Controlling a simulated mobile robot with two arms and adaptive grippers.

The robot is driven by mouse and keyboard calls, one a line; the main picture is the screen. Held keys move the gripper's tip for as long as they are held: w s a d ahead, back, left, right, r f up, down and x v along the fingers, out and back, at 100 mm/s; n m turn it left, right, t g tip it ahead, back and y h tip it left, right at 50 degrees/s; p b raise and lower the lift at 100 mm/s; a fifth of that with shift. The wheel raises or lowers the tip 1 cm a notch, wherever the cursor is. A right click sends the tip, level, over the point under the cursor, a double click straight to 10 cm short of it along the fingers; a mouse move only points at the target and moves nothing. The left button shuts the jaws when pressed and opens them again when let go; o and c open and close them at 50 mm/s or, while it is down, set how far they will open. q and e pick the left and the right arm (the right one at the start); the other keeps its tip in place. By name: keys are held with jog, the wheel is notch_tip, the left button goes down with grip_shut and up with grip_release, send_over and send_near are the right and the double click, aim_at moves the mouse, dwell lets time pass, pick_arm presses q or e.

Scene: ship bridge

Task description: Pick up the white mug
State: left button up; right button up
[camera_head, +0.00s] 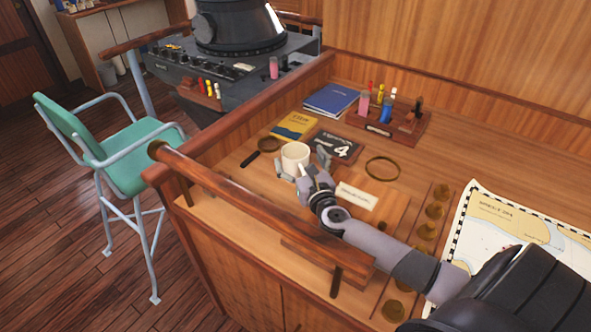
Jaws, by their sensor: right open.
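The white mug (294,156) stands upright on the wooden desk, near its left side. My right gripper (301,167) is at the mug, with its arm coming in from the lower right. Its fingers are open, one at the near left of the mug and the other to its right. I cannot tell whether either finger touches the mug. The gripper hides part of the mug's lower right side. My left gripper is not in view.
A magnifying glass (268,144), a yellow book (294,125) and a dark book (335,146) lie close around the mug. A brass ring (382,169) lies to the right. A wooden rail (250,205) runs along the desk's near edge. A green chair (137,155) stands left.

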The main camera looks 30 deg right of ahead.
aim_at(296, 153)
jog(key=shift+x, duration=1.55)
jog(key=shift+s, duration=0.1)
jog(key=shift+c, duration=0.8)
jog(key=c, duration=1.3)
